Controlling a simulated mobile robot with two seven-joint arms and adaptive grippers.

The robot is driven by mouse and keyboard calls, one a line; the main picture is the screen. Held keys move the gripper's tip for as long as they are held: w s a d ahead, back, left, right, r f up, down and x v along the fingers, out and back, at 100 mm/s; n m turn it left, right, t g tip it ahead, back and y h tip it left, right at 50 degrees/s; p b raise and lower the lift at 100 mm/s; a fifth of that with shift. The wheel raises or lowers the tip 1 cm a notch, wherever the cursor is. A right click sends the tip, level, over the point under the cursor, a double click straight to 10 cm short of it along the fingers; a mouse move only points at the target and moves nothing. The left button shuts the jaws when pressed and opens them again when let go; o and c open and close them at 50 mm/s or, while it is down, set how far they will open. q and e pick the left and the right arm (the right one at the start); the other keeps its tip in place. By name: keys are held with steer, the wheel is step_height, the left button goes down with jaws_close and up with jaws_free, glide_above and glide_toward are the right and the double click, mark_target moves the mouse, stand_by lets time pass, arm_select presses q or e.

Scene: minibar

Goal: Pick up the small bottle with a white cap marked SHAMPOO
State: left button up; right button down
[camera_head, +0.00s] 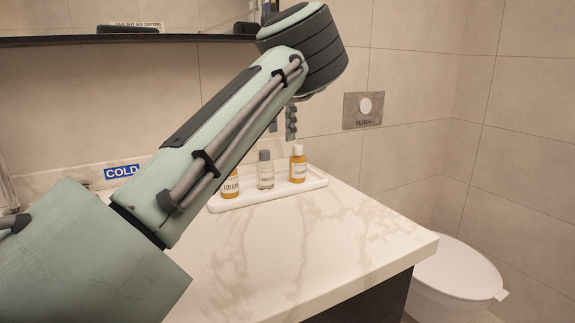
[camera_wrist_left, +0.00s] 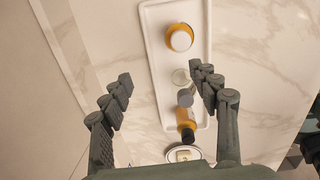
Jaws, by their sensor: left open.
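A small amber bottle with a white cap (camera_head: 298,164) stands upright at the right end of the tray; its label is too small to read. It also shows from above at the tray's far end in the left wrist view (camera_wrist_left: 180,38). My left gripper (camera_head: 282,122) is open and empty, above the tray in the head view. In the left wrist view, its fingers (camera_wrist_left: 161,86) are spread apart, with the white-capped bottle beyond them. My right gripper is in neither view.
A clear bottle with a grey cap (camera_head: 265,171) and an amber LOTION bottle (camera_head: 230,186) stand beside it on the white tray (camera_head: 254,197). The marble counter (camera_head: 300,240) is clear in front. A dark shelf (camera_head: 60,41) runs above; a toilet (camera_head: 455,275) is at right.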

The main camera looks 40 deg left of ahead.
mark_target(297, 167)
arm_select(q)
steer(key=shift+m+g, duration=0.4)
steer(key=w+d+f, duration=0.1)
steer(key=d, duration=0.1)
steer(key=w+d+f, duration=0.2)
steer(key=shift+w+f, duration=0.1)
steer(key=f, duration=0.4)
steer(key=s+f, duration=0.1)
steer(key=f, duration=0.1)
steer(key=shift+a+f, duration=0.15)
steer(key=shift+f, duration=0.45)
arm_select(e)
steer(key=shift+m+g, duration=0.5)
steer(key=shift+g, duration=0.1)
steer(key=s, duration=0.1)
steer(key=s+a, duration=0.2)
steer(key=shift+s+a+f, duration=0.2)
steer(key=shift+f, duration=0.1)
arm_select(q)
steer(key=c, duration=1.3)
steer(key=shift+r, duration=0.1)
